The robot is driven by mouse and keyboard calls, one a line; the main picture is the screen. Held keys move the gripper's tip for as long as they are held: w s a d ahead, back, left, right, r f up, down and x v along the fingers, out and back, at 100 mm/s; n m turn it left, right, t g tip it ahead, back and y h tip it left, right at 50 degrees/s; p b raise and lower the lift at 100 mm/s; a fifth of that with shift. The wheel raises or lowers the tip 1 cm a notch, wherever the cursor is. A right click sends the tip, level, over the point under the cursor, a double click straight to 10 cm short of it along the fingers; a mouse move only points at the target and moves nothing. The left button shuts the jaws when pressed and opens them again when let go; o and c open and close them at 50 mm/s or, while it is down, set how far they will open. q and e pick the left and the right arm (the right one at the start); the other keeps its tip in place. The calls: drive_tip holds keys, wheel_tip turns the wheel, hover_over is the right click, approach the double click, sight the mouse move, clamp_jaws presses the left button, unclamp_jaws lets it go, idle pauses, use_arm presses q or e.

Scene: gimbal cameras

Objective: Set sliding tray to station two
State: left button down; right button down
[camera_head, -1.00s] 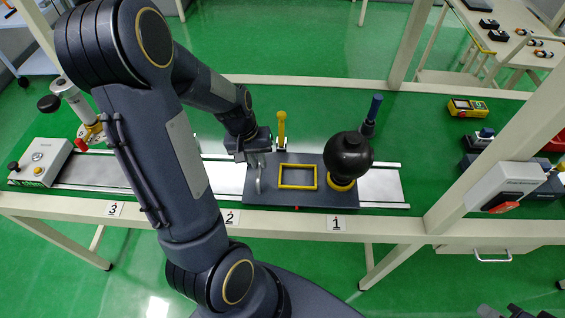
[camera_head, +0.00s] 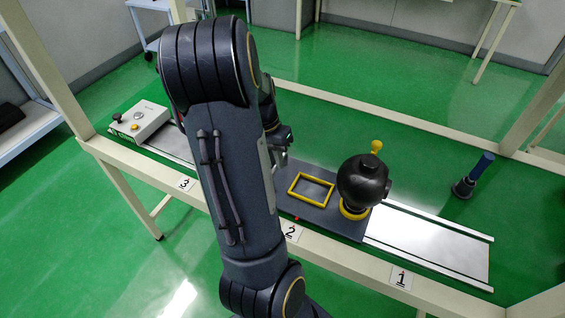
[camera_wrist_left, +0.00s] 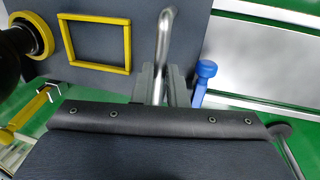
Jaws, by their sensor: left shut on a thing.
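The sliding tray (camera_head: 338,221) is a dark grey plate on a pale metal rail. It carries a yellow rectangular frame (camera_head: 311,188) and a black ball-shaped object (camera_head: 363,182) on a yellow ring. A small red mark (camera_head: 296,218) on its front edge sits close to the station 2 label (camera_head: 291,233). My left gripper (camera_head: 279,155) is at the tray's left end, partly hidden by my arm. In the left wrist view, my left gripper (camera_wrist_left: 165,88) is shut on the bent metal handle (camera_wrist_left: 164,40) of the tray (camera_wrist_left: 100,10). My right gripper is not in view.
The station 3 label (camera_head: 187,184) is left and the station 1 label (camera_head: 401,278) right on the front beam. A control box (camera_head: 138,120) stands at the rail's left end. A blue-handled post (camera_head: 473,175) stands behind the bare right rail (camera_head: 430,240).

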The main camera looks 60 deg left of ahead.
use_arm(q)
drive_tip(key=shift+a, duration=0.1)
drive_tip(key=c, duration=1.5)
unclamp_jaws()
drive_tip(key=shift+o, duration=0.2)
wheel_tip(320, 180, up, 8)
drive_tip(key=a, duration=0.1)
drive_tip(key=shift+s+p, duration=0.3)
drive_tip(key=shift+s, duration=0.1)
drive_tip(key=shift+f, duration=0.15)
drive_tip(key=w+d+r+m+t+h, duration=0.1)
drive_tip(key=w+d+r+t, duration=0.1)
drive_tip(key=d, duration=0.7)
drive_tip(key=w+d+r+m+t, duration=0.1)
drive_tip(key=d+r+m, duration=0.15)
drive_tip(key=d, duration=0.65)
drive_tip(key=s+d+m+t+h+p, duration=0.1)
drive_tip(key=s+d, duration=0.3)
drive_tip(key=d, duration=0.8)
drive_tip(key=shift+s+f, duration=0.25)
drive_tip(key=shift+f, duration=0.15)
